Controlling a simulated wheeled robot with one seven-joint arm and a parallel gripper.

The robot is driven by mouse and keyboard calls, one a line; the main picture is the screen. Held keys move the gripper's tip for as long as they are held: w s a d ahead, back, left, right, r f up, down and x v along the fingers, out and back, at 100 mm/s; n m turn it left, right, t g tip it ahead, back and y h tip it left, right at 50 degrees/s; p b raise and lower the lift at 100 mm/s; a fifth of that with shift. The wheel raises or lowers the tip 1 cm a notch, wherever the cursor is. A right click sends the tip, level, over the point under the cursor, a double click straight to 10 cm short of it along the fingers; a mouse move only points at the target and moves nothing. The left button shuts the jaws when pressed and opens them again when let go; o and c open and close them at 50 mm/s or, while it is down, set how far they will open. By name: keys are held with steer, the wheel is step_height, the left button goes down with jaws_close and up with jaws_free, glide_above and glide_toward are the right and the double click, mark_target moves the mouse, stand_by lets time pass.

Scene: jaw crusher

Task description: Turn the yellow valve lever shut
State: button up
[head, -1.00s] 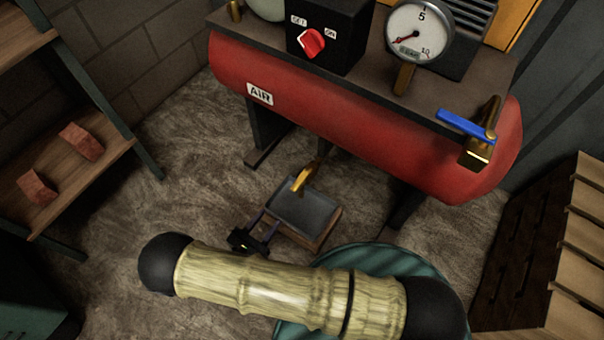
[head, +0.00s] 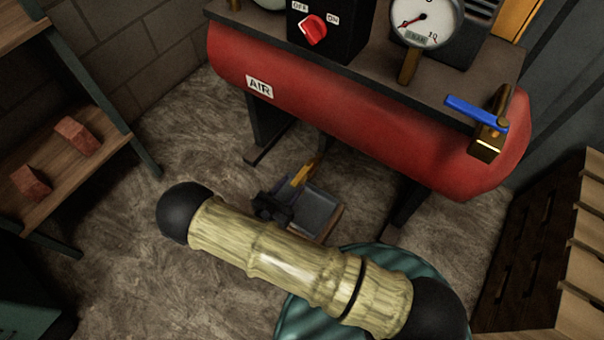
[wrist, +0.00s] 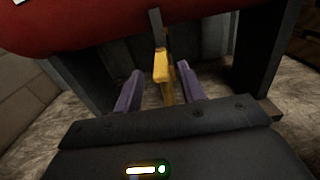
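In the wrist view the lever (wrist: 162,76) is upright between my two purple fingers, with visible space on both sides. My gripper (wrist: 159,72) is open and points at the lever. In the head view my gripper (head: 290,187) is just left of and close to the lever.
The red air tank (head: 340,120) overhangs the lever, with dark legs on both sides. A blue lever (head: 476,113), a red knob (head: 313,30) and a gauge (head: 424,22) are on the tank unit. A shelf with bricks (head: 76,136) is at left, wooden slats (head: 572,235) at right.

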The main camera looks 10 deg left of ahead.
mark_target(311, 161)
steer(key=b+x, duration=0.1)
steer(key=x, duration=0.5)
steer(key=shift+w+b, duration=0.1)
steer(key=shift+b, duration=0.25)
jaws_close()
